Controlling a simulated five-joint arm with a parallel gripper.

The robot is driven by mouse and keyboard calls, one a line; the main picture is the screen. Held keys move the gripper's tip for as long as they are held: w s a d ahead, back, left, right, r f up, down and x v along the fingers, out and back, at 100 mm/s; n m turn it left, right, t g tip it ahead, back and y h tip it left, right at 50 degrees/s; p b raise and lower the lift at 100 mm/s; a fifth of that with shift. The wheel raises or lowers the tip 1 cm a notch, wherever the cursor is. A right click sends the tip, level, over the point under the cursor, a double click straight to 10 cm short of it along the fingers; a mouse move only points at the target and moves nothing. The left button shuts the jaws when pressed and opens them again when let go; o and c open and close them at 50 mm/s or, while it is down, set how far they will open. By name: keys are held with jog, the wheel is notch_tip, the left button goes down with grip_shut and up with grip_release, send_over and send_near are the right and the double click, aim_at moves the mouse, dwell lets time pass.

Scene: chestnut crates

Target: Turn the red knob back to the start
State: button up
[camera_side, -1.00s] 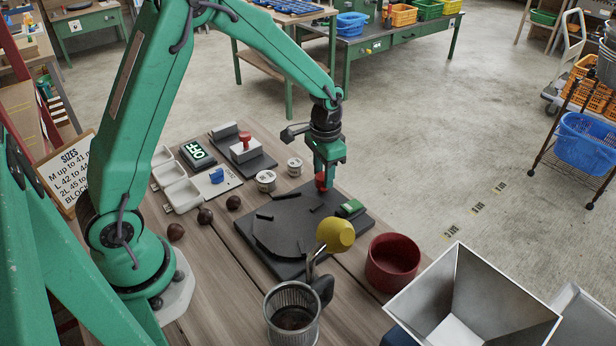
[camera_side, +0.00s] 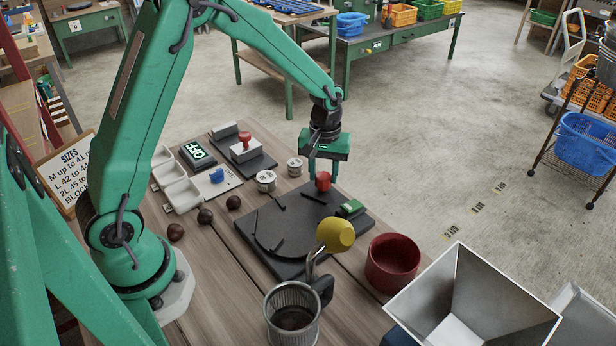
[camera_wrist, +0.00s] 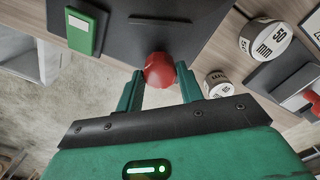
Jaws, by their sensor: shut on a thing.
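The red knob (camera_side: 323,181) stands at the back corner of a dark square plate with a round disc (camera_side: 283,228). My gripper (camera_side: 322,172) points down over the plate's back edge, with its fingers at the knob. In the wrist view the red knob (camera_wrist: 159,70) sits between the two green fingertips of my gripper (camera_wrist: 160,78), and the gripper is shut on it. Part of the knob is hidden by the fingers. Several thin dark bars lie on the disc.
A green block (camera_side: 349,208) sits on the plate right of the knob.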

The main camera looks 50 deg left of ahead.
aim_at(323, 176)
jog(key=shift+n, duration=0.5)
jog(key=o, duration=1)
jog(key=shift+r, duration=3.95)
